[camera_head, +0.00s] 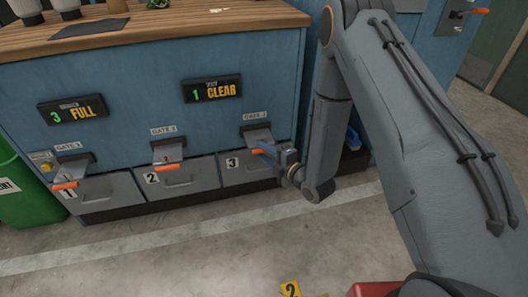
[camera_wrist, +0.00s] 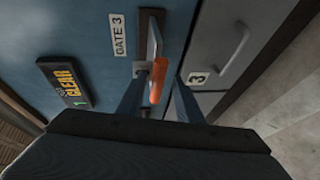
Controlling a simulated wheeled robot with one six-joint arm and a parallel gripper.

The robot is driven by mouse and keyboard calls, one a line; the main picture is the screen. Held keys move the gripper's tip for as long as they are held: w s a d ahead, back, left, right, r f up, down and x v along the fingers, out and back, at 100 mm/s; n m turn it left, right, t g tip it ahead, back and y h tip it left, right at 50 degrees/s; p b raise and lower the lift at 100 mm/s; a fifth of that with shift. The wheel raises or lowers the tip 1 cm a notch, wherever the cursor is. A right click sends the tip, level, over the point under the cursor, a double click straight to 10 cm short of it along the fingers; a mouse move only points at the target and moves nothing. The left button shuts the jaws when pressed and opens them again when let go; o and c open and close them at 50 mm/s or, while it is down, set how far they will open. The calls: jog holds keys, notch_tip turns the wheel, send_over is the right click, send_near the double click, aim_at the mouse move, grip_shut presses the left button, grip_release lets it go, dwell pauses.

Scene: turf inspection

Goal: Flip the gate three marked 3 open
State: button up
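Gate 3 (camera_head: 256,133) is a metal plate on the blue cabinet front, under a label reading GATE 3 (camera_wrist: 118,36). Its lever ends in an orange handle (camera_wrist: 157,82), which also shows in the head view (camera_head: 258,152). My gripper (camera_wrist: 160,88) has its two fingers apart, one on each side of the orange handle. In the head view my gripper (camera_head: 270,155) reaches the handle from the right and partly covers it. I cannot tell whether either finger touches it.
Gate 1 (camera_head: 72,166) and a middle gate (camera_head: 169,151) have similar orange handles. Drawers 1, 2 and 3 (camera_head: 250,172) sit below. Displays read 3 FULL (camera_head: 73,112) and 1 CLEAR (camera_head: 211,88). A green bin (camera_head: 28,195) stands left. The floor in front is mostly clear.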

jog(key=p+v, duration=0.2)
jog(key=v, duration=0.5)
jog(key=shift+s+d, duration=0.2)
jog(key=shift+s, duration=0.15)
